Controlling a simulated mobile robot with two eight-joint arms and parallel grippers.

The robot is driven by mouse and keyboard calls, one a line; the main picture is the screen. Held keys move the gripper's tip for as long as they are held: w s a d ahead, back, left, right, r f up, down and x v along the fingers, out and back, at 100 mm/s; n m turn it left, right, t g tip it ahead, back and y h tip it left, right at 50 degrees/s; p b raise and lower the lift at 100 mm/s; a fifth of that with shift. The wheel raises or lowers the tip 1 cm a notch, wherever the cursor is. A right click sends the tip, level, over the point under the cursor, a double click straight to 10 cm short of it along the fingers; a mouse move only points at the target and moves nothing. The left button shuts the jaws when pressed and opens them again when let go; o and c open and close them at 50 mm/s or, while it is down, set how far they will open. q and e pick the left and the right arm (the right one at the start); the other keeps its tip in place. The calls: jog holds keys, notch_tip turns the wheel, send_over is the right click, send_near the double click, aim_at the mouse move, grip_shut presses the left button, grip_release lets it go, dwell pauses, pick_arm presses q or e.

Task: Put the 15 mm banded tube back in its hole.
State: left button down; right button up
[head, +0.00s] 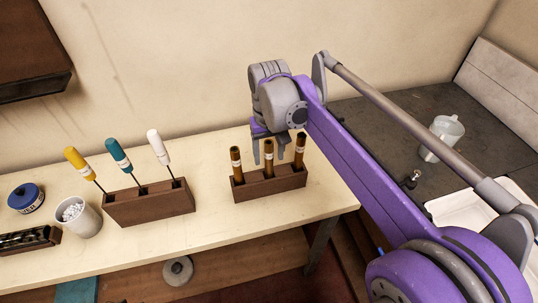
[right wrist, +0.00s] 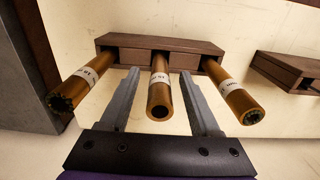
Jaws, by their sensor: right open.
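Three brass tubes with white bands stand in a dark wooden block (head: 285,183) on the bench: a left tube (head: 237,168), a middle tube (head: 268,158) and a right tube (head: 299,153). I cannot read the band markings surely, so I cannot tell which is the 15 mm one. My right gripper (head: 269,152) is open over the block. In the right wrist view its fingers (right wrist: 159,82) lie on either side of the middle tube (right wrist: 160,97), with gaps visible on both sides. The block (right wrist: 122,41) also shows there. My left gripper is not in view.
Left of the tube block, a wooden holder (head: 150,206) carries three screwdrivers with yellow, teal and white handles. A clear jug (head: 441,138) stands on the dark surface at right.

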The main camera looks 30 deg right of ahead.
notch_tip(320, 180, up, 10)
jog(key=shift+p, duration=0.4)
jog(key=shift+f, duration=0.15)
jog(key=s+a+f+n+t, duration=0.1)
jog(key=s+a+f+t, duration=0.1)
jog(key=s+f, duration=0.5)
jog(key=s+a+f+n+t+p, duration=0.1)
jog(key=s+a+f+t, duration=0.2)
jog(key=s+f, duration=0.5)
notch_tip(320, 180, down, 4)
jog(key=shift+s+a+f+n, duration=0.1)
jog(key=shift+s+a+n, duration=0.2)
jog(key=shift+a, duration=0.55)
jog(key=shift+w, duration=0.1)
